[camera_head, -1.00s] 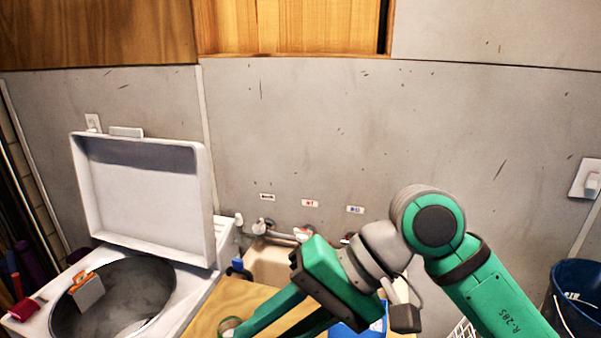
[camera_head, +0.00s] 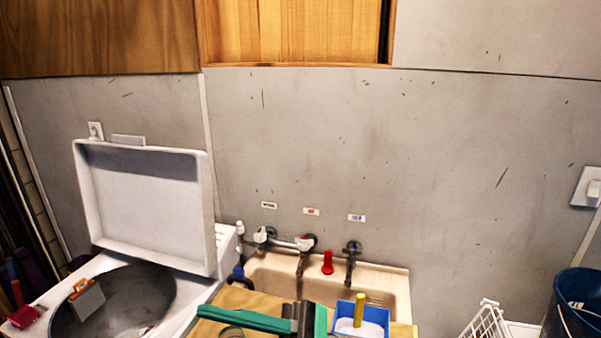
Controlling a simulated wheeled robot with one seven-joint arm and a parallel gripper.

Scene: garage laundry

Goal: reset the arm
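My gripper (camera_head: 245,320) is low at the bottom centre of the head view, over the wooden top. One long green finger points left. Wood shows below this finger, with no other finger against it, so the gripper looks open. The other finger is cut off by the frame's lower edge. Nothing is seen held. The dark and green gripper body (camera_head: 308,319) stands just left of a blue box (camera_head: 374,316).
An open washer (camera_head: 205,288) with its lid (camera_head: 146,207) raised is at left, an orange-and-grey box (camera_head: 86,299) in its drum. Behind the wooden top (camera_head: 243,297) is a beige sink (camera_head: 395,280) with taps. A blue bucket (camera_head: 577,305) and white rack (camera_head: 488,320) are at right.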

